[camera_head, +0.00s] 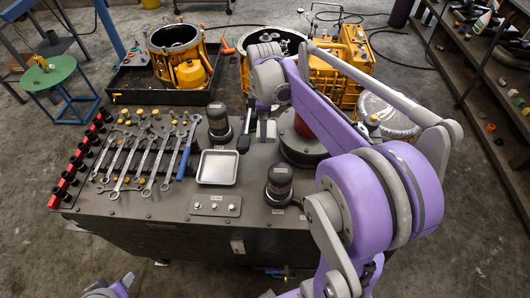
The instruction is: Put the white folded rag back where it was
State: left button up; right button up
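I cannot make out a white folded rag in this view. A shallow silver-white tray (217,168) lies on the dark workbench top and looks empty. My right arm comes in from the lower right and reaches over the bench's right side. Its far end bends down beside the dark red cylinder. Dark parts that may be my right gripper (248,125) show there, but the fingers are too small and partly hidden to read. Of my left arm only a small part shows at the bottom left edge; its gripper is out of view.
Several wrenches (150,155) lie on the bench's left, beside a red strip with black sockets (80,163). Dark cylindrical fittings (279,184) stand near the tray. Behind are a yellow-framed drum (178,57) and yellow machinery (352,50). A green stool (49,72) and a shelf (470,70) flank the bench.

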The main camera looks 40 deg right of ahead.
notch_tip(320, 180, down, 13)
jog(key=shift+r+b, duration=0.1)
jog(key=shift+b, duration=0.25)
jog(key=o, duration=0.9)
notch_tip(320, 180, up, 12)
jog(key=shift+r+p, duration=0.1)
jog(key=shift+p, duration=0.25)
jog(key=shift+s+f, duration=0.1)
jog(key=shift+f, duration=0.1)
